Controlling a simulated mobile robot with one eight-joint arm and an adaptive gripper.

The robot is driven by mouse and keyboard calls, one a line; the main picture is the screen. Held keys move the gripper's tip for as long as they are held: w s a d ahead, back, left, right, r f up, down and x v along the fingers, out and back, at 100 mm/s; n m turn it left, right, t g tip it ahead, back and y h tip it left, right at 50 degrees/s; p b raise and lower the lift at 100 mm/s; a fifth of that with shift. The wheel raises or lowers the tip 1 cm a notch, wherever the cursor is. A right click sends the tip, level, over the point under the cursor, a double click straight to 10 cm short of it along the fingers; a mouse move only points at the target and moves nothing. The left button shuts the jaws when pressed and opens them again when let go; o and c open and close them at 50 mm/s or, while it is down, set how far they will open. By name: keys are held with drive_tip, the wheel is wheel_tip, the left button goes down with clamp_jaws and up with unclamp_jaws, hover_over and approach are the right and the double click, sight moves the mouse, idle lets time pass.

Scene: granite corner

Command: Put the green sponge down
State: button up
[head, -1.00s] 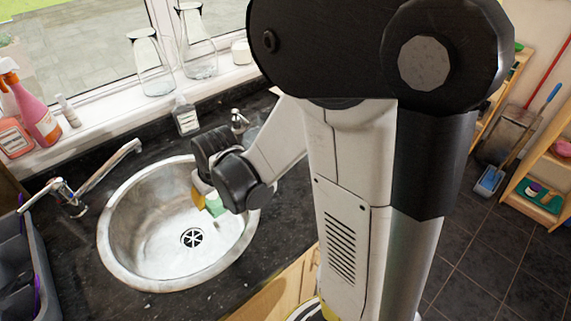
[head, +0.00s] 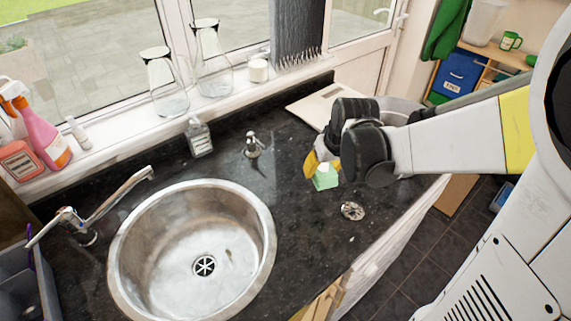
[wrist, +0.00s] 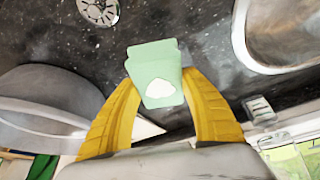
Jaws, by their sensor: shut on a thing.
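The green sponge (head: 326,178) is a pale green block held at the tips of my gripper (head: 316,165). In the wrist view the sponge (wrist: 153,62) sits between the two yellow fingers, with a white patch on its face. My gripper is shut on it. It hangs over the black granite counter (head: 290,225), right of the sink. I cannot tell whether the sponge touches the counter.
The round steel sink (head: 150,275) is at the left. A sink strainer (head: 352,211) lies just right of and below the sponge. A pale board (head: 310,105) lies at the back. Counter between sink and strainer is bare.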

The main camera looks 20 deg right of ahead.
drive_tip(key=b, duration=0.3)
hover_over(288, 189)
drive_tip(key=f, duration=0.3)
drive_tip(key=s+f, duration=0.1)
drive_tip(key=f, duration=0.1)
drive_tip(key=shift+f, duration=0.35)
drive_tip(key=shift+f+b, duration=0.7)
drive_tip(key=shift+f, duration=1.15)
drive_tip(key=shift+f, duration=0.25)
drive_tip(key=o, duration=1)
drive_tip(key=shift+r, duration=0.1)
drive_tip(key=shift+r, duration=0.1)
